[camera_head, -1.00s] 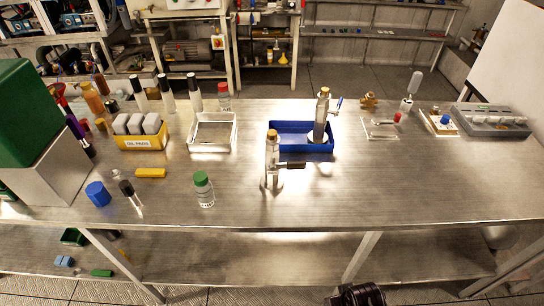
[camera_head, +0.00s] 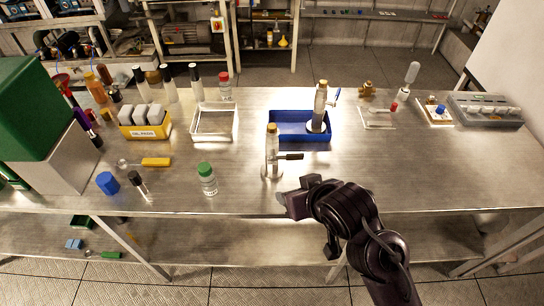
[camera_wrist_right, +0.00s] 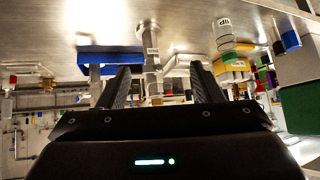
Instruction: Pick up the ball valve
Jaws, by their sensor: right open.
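My right gripper (camera_head: 300,198) is at the table's front edge, well short of the fitting. In the right wrist view, which is upside down, its two fingers (camera_wrist_right: 160,88) are apart with nothing gripped. My left gripper is not in view.
A metal cylinder (camera_head: 320,101) stands in the blue tray. A clear plate (camera_head: 376,124) lies in front of the brass fitting. A green-capped bottle (camera_head: 207,182) stands left of the gripper. The table's right front is clear.

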